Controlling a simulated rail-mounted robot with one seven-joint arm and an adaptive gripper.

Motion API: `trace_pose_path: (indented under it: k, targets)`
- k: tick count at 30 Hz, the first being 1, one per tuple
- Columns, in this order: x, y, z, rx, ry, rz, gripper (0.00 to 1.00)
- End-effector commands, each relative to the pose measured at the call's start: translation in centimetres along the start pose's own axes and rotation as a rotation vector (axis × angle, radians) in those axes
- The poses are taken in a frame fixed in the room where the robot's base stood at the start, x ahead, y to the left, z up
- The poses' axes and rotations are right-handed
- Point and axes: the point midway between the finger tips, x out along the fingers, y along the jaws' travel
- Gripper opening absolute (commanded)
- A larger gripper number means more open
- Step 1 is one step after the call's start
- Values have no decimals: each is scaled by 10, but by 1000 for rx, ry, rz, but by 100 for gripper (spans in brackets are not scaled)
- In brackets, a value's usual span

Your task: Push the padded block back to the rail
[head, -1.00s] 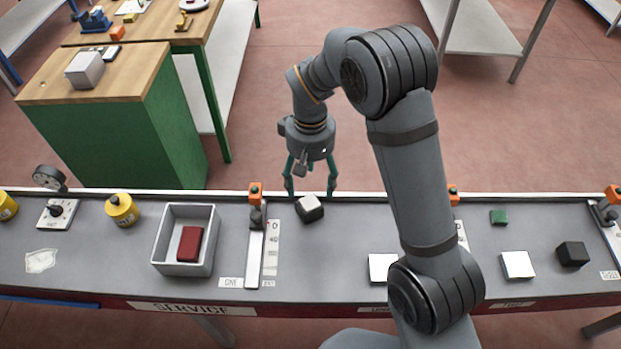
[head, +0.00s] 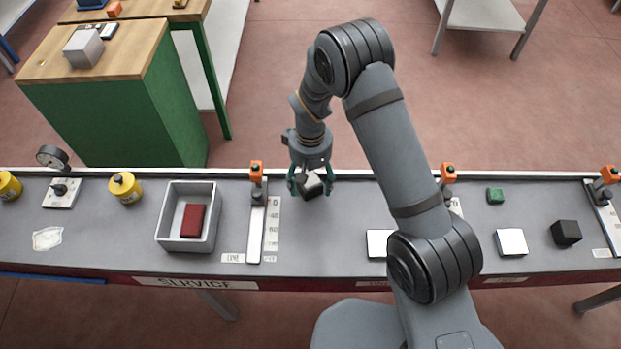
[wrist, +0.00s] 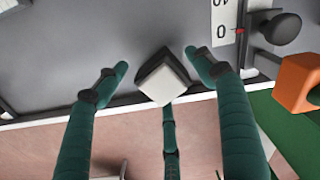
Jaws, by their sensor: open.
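The padded block (head: 313,187), dark with a white face, sits near the back of the grey bench, right of a scale strip. It also shows in the wrist view (wrist: 163,84), turned at an angle. My gripper (head: 311,190) is open and low around the block. In the wrist view my gripper (wrist: 155,68) has a finger on either side, with gaps to the block, and a third finger near its lower corner. The pale rail (head: 356,174) along the bench's back edge runs just behind the block; whether they touch I cannot tell.
An orange-topped stop (head: 257,172) and its metal bar stand left of the block. A grey bin (head: 163,232) holds a red block (head: 193,220). Bench in front of the padded block is clear.

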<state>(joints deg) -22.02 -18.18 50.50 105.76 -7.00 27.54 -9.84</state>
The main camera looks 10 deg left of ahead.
Motion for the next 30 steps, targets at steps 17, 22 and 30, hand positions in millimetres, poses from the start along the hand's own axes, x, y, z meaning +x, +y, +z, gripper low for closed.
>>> trace_pose_path:
  k: [17,22,30]
  targets:
    - [0,0,0,0,0,0,50]
    - [1,0,0,1,-2,0,40]
    - [1,0,1,1,-4,-1,24]
